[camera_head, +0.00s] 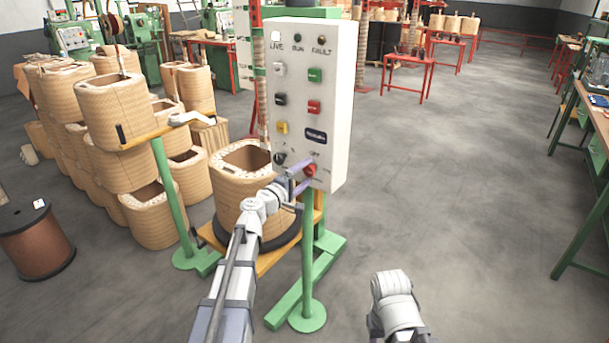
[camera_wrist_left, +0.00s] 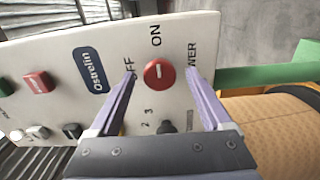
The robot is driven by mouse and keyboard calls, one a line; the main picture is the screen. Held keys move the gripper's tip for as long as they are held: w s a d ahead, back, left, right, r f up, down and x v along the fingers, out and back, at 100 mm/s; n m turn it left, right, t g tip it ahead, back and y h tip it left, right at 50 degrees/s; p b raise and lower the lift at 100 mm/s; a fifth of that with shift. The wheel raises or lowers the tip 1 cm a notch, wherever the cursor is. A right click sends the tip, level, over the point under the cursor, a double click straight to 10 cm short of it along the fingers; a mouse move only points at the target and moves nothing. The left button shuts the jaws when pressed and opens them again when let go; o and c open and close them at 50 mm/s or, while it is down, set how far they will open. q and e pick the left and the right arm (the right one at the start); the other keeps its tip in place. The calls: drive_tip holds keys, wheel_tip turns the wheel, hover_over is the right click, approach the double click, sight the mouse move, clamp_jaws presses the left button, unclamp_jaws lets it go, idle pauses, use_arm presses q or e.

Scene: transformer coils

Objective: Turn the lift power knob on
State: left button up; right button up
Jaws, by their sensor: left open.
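The lift control panel (camera_head: 341,110) is a white box on a green post, with lamps, buttons and knobs. The red power knob (camera_head: 310,170) sits at its lower right; it also shows in the left wrist view (camera_wrist_left: 159,73). Its white mark points between the printed OFF and ON, roughly in line with the fingers' sideways direction. My left gripper (camera_head: 298,178) is open, with its purple fingers on either side of the knob; it also shows in the left wrist view (camera_wrist_left: 163,75). Whether the fingers touch the knob I cannot tell. My right arm shows at the bottom, its fingers hidden.
A wound coil (camera_head: 240,190) stands on a wooden platform behind my left arm. Several coils (camera_head: 110,105) are stacked at left, near a copper wire spool (camera_head: 35,240). A green bench (camera_head: 590,140) stands at right. The floor between is clear.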

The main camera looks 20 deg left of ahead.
use_arm(q)
drive_tip(key=shift+s, duration=0.1)
drive_tip(key=v, duration=0.7)
drive_tip(key=shift+s, duration=0.3)
drive_tip(key=shift+a, duration=0.1)
drive_tip(key=s+d+f+m+g+h, duration=0.1)
drive_tip(key=s+d+f+m+g, duration=0.35)
drive_tip(key=d, duration=0.25)
drive_tip(key=s+d+f+m+g, duration=0.3)
drive_tip(key=s+d+f, duration=0.15)
drive_tip(key=d, duration=0.35)
drive_tip(key=s+d+f+m+g+h, duration=0.1)
drive_tip(key=s+d+f+m+g, duration=0.3)
drive_tip(key=d, duration=0.3)
drive_tip(key=s+d+f+m+g+y, duration=0.2)
drive_tip(key=s+f+m+g+y, duration=0.15)
drive_tip(key=s+f, duration=0.25)
drive_tip(key=s+a+f+m+g+y, duration=0.25)
drive_tip(key=s+y, duration=0.25)
drive_tip(key=s, duration=0.3)
wheel_tip(320, 180, up, 16)
drive_tip(key=a+p, duration=0.1)
drive_tip(key=p, duration=1.5)
drive_tip(key=shift+s+a+y+p, duration=0.3)
drive_tip(key=shift+a+y, duration=0.05)
drive_tip(key=shift+y, duration=0.1)
